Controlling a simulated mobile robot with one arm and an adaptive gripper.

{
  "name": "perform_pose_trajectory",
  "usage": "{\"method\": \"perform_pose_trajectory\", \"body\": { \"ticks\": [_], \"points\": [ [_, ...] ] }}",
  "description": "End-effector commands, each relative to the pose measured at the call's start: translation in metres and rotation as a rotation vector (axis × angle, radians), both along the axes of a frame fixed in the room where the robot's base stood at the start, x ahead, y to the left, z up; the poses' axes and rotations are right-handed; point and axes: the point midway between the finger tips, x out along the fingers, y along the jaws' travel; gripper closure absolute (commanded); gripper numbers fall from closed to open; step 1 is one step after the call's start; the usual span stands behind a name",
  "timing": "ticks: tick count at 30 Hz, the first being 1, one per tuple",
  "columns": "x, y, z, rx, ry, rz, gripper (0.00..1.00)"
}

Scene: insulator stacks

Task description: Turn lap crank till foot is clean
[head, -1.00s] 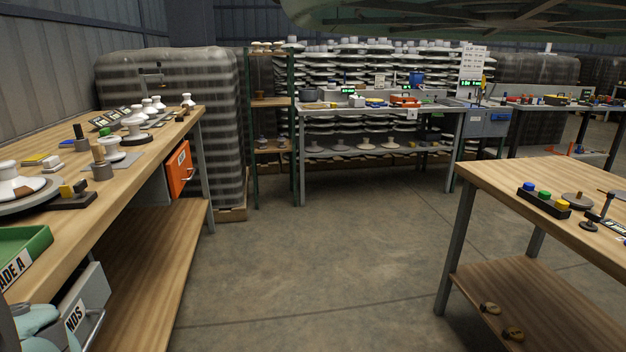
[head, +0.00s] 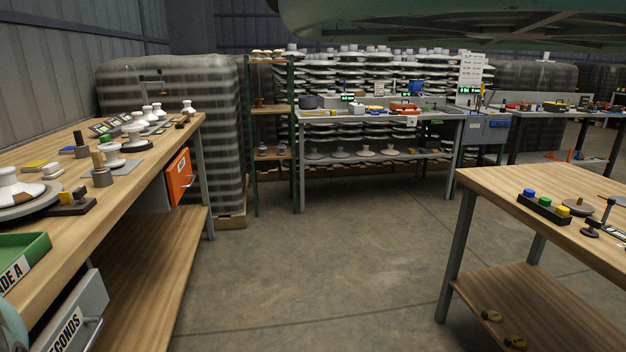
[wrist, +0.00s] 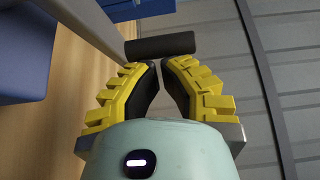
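In the head view a round grey plate (head: 32,211) lies at the left edge of the left bench, with a white insulator (head: 8,186) on it, cut by the frame. It may be the lap; I cannot make out its crank. The gripper is not in the head view.
The left bench (head: 141,180) also carries a green tray (head: 20,262) and several white insulators. A grey drawer marked SECONDS (head: 75,318) sits open below it. A right bench (head: 500,182) holds a black button box (head: 543,208). The floor (head: 320,260) between is clear.

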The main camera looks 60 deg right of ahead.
Motion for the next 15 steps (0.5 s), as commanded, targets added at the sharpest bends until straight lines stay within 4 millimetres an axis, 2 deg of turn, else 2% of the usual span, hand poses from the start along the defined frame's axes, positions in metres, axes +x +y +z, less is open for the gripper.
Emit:
{"method": "perform_pose_trajectory", "body": {
  "ticks": [15],
  "points": [
    [-0.015, 0.018, 0.001, 0.002, -0.004, 0.003, 1.0]
  ]
}}
